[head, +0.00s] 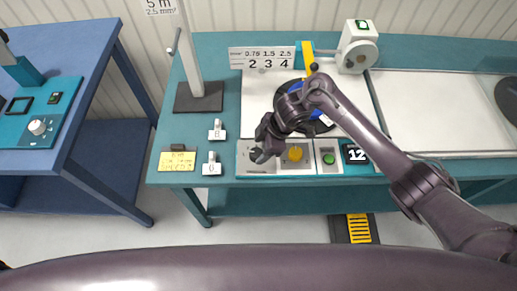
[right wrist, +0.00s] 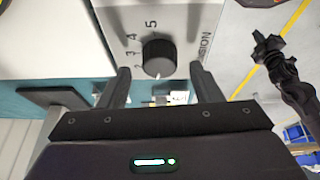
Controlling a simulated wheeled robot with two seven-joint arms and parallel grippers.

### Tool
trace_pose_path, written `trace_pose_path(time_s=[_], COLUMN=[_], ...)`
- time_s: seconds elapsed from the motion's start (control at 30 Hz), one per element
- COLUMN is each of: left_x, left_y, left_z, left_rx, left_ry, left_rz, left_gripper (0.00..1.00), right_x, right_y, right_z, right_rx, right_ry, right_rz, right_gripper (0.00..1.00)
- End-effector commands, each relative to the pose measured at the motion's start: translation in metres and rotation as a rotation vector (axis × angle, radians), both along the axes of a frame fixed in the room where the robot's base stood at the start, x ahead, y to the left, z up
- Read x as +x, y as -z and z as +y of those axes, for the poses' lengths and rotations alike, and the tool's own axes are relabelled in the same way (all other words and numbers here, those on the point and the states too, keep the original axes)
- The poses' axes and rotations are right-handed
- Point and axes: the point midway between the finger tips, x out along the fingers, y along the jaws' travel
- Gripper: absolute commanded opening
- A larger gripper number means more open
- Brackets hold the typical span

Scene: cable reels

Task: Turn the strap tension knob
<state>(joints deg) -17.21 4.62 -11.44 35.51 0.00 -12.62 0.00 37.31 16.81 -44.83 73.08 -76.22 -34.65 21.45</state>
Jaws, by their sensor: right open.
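The tension knob (right wrist: 159,56) is round and black, on a grey panel with the numbers 2 to 5 around it. A white mark on its rim points down in the right wrist view, past the 2. My right gripper (right wrist: 160,72) is open, with one finger on each side of the knob and a gap to both. In the head view my right gripper (head: 262,146) is over the left end of the front panel (head: 255,172) and hides the knob. What looks like my left gripper (right wrist: 272,52) shows at the upper right of the wrist view; its jaw opening is unclear.
Right of the gripper on the panel are a yellow knob (head: 295,153), a green button (head: 329,158) and a display reading 12 (head: 355,154). A reel (head: 318,121) lies behind, partly under my arm. Two small tagged blocks and a yellow note (head: 178,160) lie to the left.

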Motion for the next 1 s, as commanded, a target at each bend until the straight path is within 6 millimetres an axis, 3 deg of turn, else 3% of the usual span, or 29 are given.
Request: trace_pose_path(time_s=[0.2,0.47,0.8,1.0], left_x=[0.000,0.001,0.001,0.001], left_y=[-0.001,-0.001,-0.001,-0.003], left_z=[0.000,-0.001,-0.001,-0.001], left_rx=[0.000,-0.001,-0.001,-0.001], left_ry=[0.000,0.001,0.001,0.001], left_rz=[-0.001,-0.001,-0.002,-0.002], left_gripper=[0.00,0.00,0.00,0.00], right_x=[0.000,0.001,0.001,0.000], right_y=[0.017,0.019,0.018,0.017], right_z=[0.007,0.008,0.008,0.008], right_rx=[0.000,0.000,0.000,0.001], right_ry=[0.000,-0.001,0.000,0.012], right_rz=[-0.001,-0.003,-0.002,-0.002], right_gripper=[0.58,0.58,0.15,0.14])
